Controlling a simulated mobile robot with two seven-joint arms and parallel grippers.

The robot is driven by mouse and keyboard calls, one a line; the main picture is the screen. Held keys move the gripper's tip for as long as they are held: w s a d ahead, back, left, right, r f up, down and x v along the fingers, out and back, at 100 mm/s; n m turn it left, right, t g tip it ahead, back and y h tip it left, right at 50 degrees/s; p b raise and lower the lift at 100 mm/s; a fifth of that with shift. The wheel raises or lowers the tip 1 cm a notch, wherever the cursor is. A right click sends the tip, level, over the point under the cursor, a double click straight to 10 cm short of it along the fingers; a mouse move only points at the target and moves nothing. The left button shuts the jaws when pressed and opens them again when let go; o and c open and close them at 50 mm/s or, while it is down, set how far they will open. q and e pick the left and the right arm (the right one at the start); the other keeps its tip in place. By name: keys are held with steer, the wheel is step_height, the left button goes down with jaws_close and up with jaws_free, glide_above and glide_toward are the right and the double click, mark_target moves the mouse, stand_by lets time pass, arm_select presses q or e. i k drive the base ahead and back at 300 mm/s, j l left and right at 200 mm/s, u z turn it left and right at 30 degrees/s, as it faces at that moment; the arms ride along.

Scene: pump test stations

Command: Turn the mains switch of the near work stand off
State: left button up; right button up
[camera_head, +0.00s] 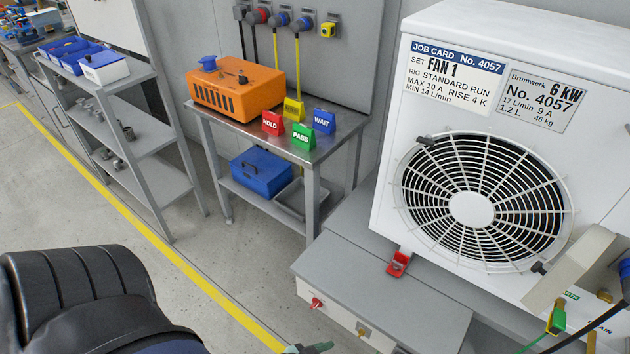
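The near work stand (358,268) is a grey metal bench carrying a large white fan unit (390,160) with a round grille. On the stand's front are a red knob (317,303) and a small brass-coloured fitting (361,331). A red clip-like part (399,263) sits on its top at the unit's foot. I cannot tell which part is the mains switch, or its position. A black ribbed part of my own body fills the lower left.
A second bench (312,157) behind holds an orange box (237,92) and coloured signs reading HOLD, PASS and WAIT. A shelf rack (160,138) stands left. Floor between the yellow line (165,252) and benches is clear.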

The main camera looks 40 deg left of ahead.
mark_target(316, 302)
steer(key=j+z, duration=0.2)
steer(key=j, duration=0.25)
steer(key=k+j+z, duration=0.15)
steer(key=j, duration=0.25)
steer(key=k+j+z, duration=0.1)
steer(key=j, duration=0.35)
steer(key=k+j, duration=0.15)
steer(key=j, duration=0.3)
steer(key=i+j+z, duration=0.05)
